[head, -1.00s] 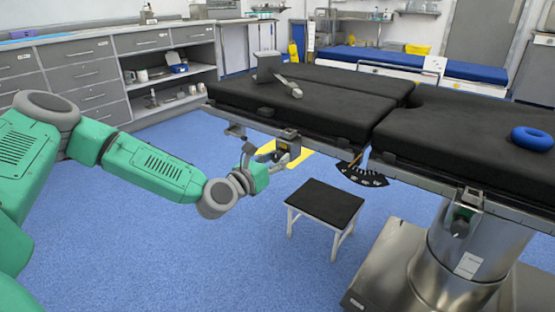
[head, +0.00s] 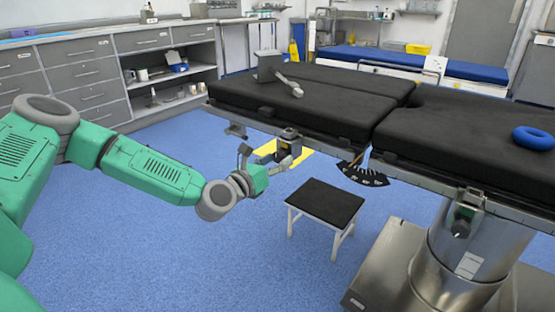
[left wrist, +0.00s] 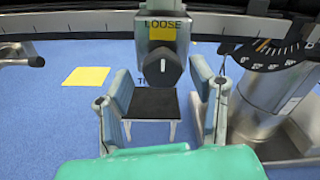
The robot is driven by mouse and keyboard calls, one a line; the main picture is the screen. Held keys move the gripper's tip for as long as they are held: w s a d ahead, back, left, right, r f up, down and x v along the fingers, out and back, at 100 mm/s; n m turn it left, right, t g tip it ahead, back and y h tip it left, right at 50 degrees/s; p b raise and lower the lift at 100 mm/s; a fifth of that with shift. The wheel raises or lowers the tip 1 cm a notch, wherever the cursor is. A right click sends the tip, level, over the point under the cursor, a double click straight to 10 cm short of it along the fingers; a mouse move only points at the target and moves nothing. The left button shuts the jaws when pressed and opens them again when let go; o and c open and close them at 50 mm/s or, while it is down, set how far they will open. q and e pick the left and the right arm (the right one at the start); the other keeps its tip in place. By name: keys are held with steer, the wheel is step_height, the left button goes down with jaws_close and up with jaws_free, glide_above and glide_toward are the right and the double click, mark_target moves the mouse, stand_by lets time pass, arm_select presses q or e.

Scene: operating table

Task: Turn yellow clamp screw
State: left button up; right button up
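The clamp (head: 289,137) hangs on the near side rail of the operating table. Lettering below the knob is mostly hidden. Contact with the knob does not show. My right gripper is not in view.
A second clamp (head: 462,222) is on the rail at the right. A black fan-shaped dial (head: 363,176) hangs under the table edge. A stool (head: 325,203) stands on the blue floor below, near the steel table column (head: 430,265). A yellow floor patch (left wrist: 86,76) lies behind.

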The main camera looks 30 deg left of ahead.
arm_select(q)
steer(key=shift+r, duration=0.2)
steer(key=shift+s, duration=0.3)
steer(key=s+a, duration=0.1)
steer(key=s, duration=1)
steer(key=shift+f, duration=0.15)
steer(key=shift+s, duration=0.1)
